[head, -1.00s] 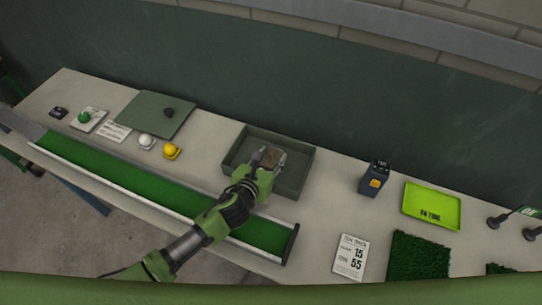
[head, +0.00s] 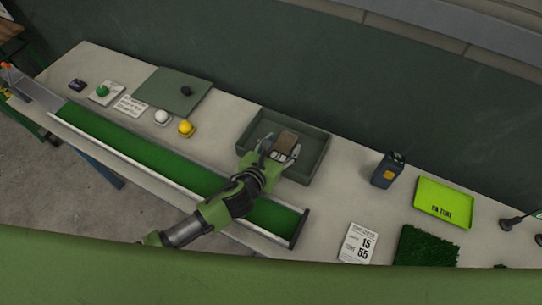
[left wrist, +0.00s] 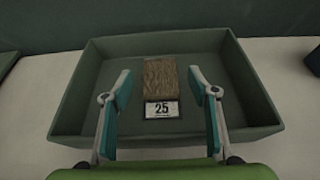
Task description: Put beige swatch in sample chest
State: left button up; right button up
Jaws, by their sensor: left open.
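The sample chest (head: 317,152) is an open, dark green shallow box on the table, in the middle of the head view. The beige swatch (head: 287,139), a brownish textured block, lies inside it. In the left wrist view the swatch (left wrist: 160,75) appears to rest on the chest floor, with a white label marked 25 at its near end. My left gripper (head: 280,147) is open over the chest. Its fingers stand on either side of the swatch, with visible gaps. My right gripper is not in view.
The flat green lid (head: 160,88) with a dark knob lies left of the chest. White (head: 162,117) and yellow (head: 186,127) balls lie between. A long turf channel (head: 140,150) runs along the front. A dark device (head: 387,170) and lime tray (head: 445,202) stand right.

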pick_arm(q)
jog(key=v, duration=0.9)
jog(key=shift+b, duration=0.3)
jog(key=shift+r, duration=0.1)
